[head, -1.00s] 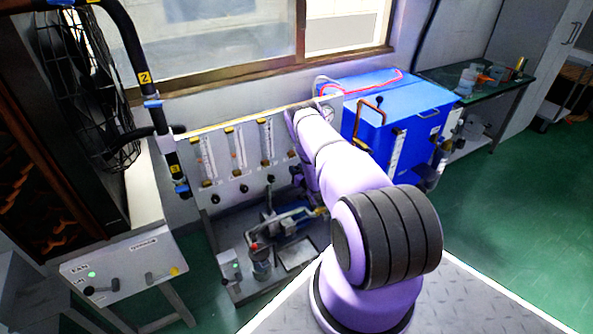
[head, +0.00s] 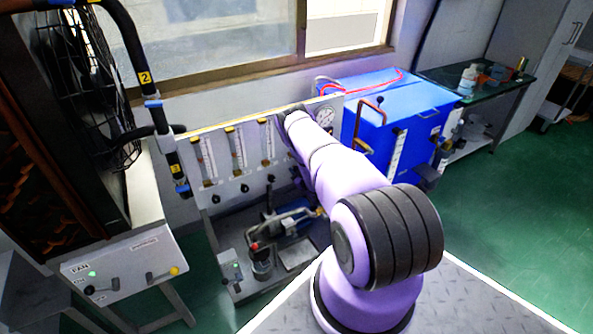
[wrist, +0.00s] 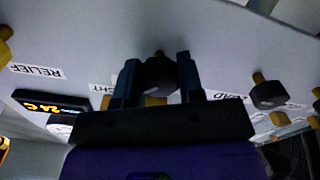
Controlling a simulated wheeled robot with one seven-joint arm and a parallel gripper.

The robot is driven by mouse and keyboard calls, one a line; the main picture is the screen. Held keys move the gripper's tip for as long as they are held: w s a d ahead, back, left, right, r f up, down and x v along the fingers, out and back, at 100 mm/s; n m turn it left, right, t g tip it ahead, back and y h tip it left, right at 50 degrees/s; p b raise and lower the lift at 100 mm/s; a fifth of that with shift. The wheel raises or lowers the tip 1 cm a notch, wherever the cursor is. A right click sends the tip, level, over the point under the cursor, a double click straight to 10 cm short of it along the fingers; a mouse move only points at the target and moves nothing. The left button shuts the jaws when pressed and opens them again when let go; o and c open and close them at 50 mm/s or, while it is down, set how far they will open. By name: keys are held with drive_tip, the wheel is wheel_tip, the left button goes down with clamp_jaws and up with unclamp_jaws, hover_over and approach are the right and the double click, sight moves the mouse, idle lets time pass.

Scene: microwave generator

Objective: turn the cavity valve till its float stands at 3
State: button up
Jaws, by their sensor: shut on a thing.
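In the wrist view, my gripper (wrist: 157,85) is shut on a black round knob (wrist: 160,74) with a pale pointer mark, its two fingers on either side. The knob stands out from a pale panel (wrist: 150,30). The labels appear upside down. One behind the gripper is partly covered, so I cannot read which valve this is. In the head view, the panel (head: 222,172) carries upright flow tubes (head: 238,148) with small black knobs (head: 245,188) below. The floats are too small to read against their scales. My arm hides my gripper and the held knob there.
Another black knob (wrist: 268,95) is close on the right in the wrist view, and a lit display (wrist: 50,105) is on the left. In the head view, a blue cabinet (head: 400,110) stands right of the panel. A pump (head: 290,222) stands below it.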

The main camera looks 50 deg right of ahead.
drive_tip(key=shift+s, duration=0.1)
drive_tip(key=o, duration=0.9)
drive_tip(key=shift+o, duration=0.2)
drive_tip(key=v, duration=1)
drive_tip(key=shift+s, duration=0.35)
drive_tip(key=shift+a, duration=0.1)
